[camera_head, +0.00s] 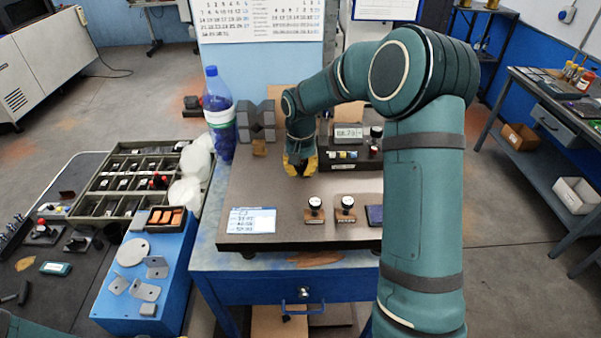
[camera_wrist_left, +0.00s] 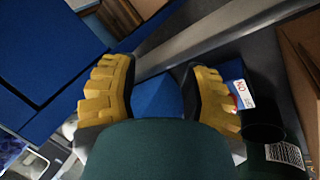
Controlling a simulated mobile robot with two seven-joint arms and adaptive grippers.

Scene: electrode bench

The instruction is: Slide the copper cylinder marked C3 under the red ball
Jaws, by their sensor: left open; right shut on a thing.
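My right gripper (camera_head: 300,165), with yellow fingers, points down over the brown bench plate (camera_head: 270,190). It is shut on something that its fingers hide. The copper cylinder marked C3 cannot be made out, and no marking is readable. The red ball cannot be told for sure; a small reddish spot (camera_head: 374,151) shows on the black instrument (camera_head: 345,153) behind and right of the gripper. My left gripper (camera_wrist_left: 158,95) shows in the left wrist view, its yellow fingers wide apart, with nothing held between them.
A bottle (camera_head: 219,112) and grey blocks (camera_head: 256,121) stand behind. A blue box (camera_head: 150,265) carries a tray of orange pieces (camera_head: 166,217). The plate's left middle is clear.

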